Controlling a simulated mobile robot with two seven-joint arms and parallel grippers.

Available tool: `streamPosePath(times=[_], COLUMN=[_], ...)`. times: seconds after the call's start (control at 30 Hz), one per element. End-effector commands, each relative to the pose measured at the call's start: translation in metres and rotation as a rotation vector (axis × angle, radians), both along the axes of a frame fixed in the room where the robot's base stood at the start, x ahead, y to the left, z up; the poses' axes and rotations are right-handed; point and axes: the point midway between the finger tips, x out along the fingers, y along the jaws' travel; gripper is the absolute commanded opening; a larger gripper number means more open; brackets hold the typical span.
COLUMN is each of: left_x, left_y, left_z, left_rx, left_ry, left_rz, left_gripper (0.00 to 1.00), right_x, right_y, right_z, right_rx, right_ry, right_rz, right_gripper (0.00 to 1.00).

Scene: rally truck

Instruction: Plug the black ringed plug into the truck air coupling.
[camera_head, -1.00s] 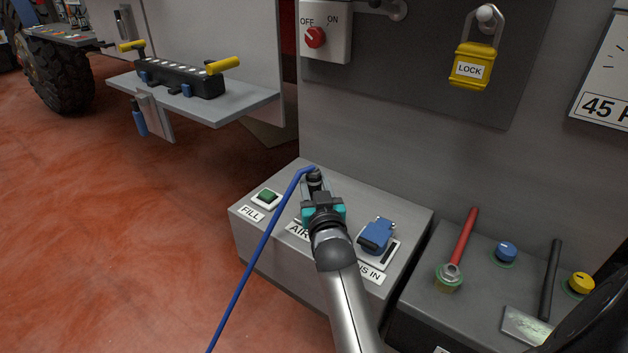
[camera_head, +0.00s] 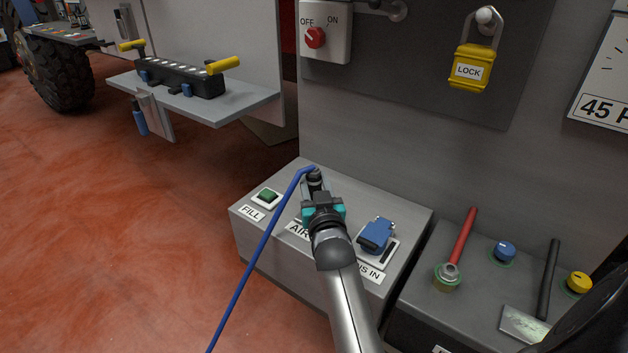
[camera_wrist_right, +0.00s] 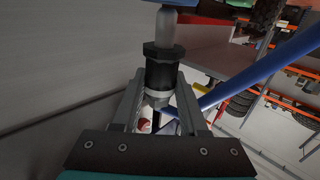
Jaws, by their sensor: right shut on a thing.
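My right gripper (camera_head: 317,192) is over the grey box by the AIR label. It is shut on the black plug (camera_head: 314,178), whose top shows just beyond the fingers, where a blue hose (camera_head: 262,248) meets it. In the right wrist view the two fingers (camera_wrist_right: 158,98) grip around the black plug body (camera_wrist_right: 161,72), with a grey stem at its upper end. The truck air coupling is not clearly seen; my gripper covers the area by the AIR label. I cannot tell whether the plug touches it. My left gripper is not in view.
On the same grey box (camera_head: 262,262) are a green FILL button (camera_head: 267,196) and a blue-capped socket (camera_head: 376,236). A wall with a yellow lock (camera_head: 470,68) rises behind.

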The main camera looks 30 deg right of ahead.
Motion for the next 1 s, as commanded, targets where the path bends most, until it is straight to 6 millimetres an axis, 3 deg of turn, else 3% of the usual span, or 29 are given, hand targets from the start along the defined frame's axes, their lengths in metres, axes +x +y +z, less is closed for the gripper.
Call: streamPosePath(times=[1.0], left_x=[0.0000], left_y=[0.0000], left_z=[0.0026], left_rx=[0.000], left_ry=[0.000], left_rz=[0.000], left_gripper=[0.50], right_x=[0.0002], right_y=[0.0001], right_z=[-0.0024], right_rx=[0.000], right_ry=[-0.001], right_rz=[0.000], right_gripper=[0.00])
